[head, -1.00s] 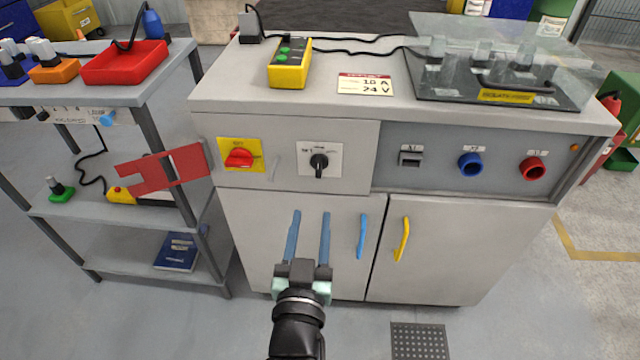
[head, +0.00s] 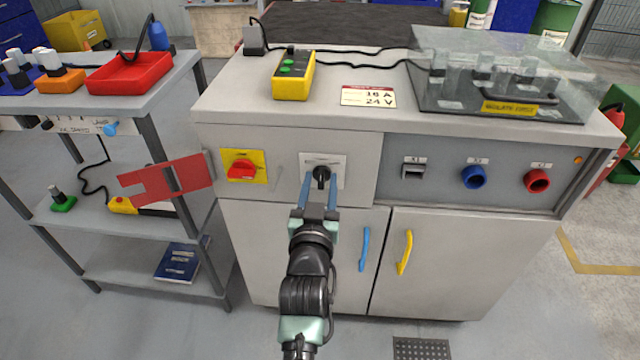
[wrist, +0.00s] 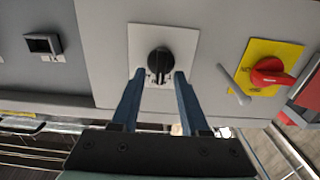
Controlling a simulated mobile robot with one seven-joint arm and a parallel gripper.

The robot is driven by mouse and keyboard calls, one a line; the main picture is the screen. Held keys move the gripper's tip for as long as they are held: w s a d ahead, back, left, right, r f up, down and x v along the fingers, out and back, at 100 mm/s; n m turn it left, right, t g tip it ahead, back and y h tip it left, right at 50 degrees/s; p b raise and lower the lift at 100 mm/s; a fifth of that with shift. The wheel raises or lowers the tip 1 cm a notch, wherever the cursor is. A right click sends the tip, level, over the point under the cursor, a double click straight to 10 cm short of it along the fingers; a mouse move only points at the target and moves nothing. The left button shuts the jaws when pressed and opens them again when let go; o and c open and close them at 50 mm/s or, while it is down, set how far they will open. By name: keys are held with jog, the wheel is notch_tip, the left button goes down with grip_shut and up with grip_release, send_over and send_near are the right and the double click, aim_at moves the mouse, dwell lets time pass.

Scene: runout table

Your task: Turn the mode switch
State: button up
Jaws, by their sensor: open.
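The mode switch is a black rotary knob (head: 321,174) on a white square plate (head: 335,162), on the front panel of the grey cabinet. It also shows in the wrist view as a black knob (wrist: 160,62) on its white plate (wrist: 138,45). My gripper (head: 320,184) is open, its two blue fingers at the knob's height in the head view. In the wrist view the fingertips (wrist: 159,74) lie on either side of the knob's lower part. I cannot tell whether they touch it. The fingers hide part of the plate.
A red rotary switch (head: 241,170) on a yellow plate sits left of the knob, with a small grey lever beside it. A blue socket (head: 473,177) and a red socket (head: 537,181) are to the right. A red hasp-like plate (head: 166,180) sticks out at the left.

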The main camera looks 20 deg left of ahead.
jog(key=shift+w, duration=0.1)
jog(key=shift+c, duration=0.3)
grip_shut()
jog(key=shift+a+n, duration=0.1)
jog(key=shift+n, duration=0.3)
jog(key=n, duration=0.3)
jog(key=shift+a+n+p, duration=0.15)
jog(key=shift+n+p, duration=0.2)
jog(key=shift+n, duration=0.05)
jog(key=shift+a+f+n, duration=0.1)
jog(key=shift+n, duration=0.95)
jog(key=shift+a+f+n, duration=0.1)
jog(key=shift+n, duration=0.95)
jog(key=shift+o, duration=0.3)
grip_release()
